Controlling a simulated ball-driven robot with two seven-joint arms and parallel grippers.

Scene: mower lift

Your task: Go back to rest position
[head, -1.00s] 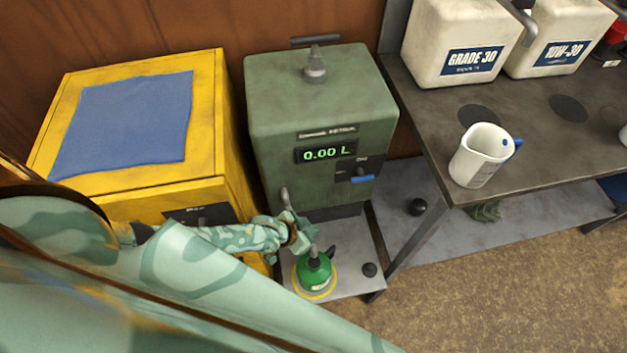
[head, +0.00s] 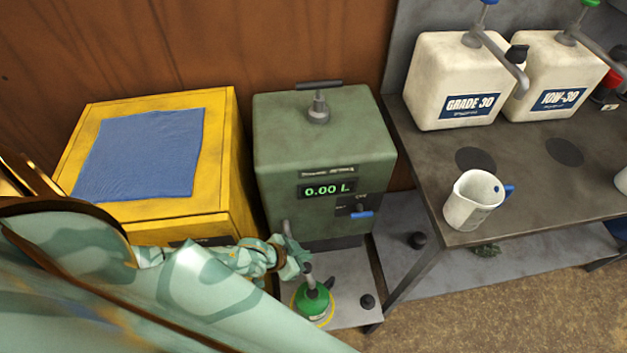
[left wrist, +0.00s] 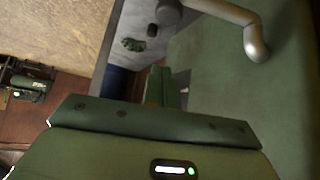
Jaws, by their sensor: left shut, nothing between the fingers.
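My left gripper (head: 303,262) is shut and empty. It is in front of the lower part of the green dispenser (head: 325,140), whose display reads 0.00 L. It is close to the dispenser's grey spout and just above and left of a green can with a dark top (head: 313,303), which stands in a yellow ring on the dispenser's low shelf. In the left wrist view the closed green fingers (left wrist: 165,85) show with nothing between them, and the curved grey spout (left wrist: 255,40) is at the upper right. My right gripper is not in view.
A yellow cabinet (head: 222,160) with a blue cloth (head: 145,155) stands left of the dispenser. On the right, a dark workbench (head: 540,185) holds a white measuring jug (head: 472,205) and two white oil jugs with pumps (head: 455,80). Brown floor (head: 480,310) is open at lower right.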

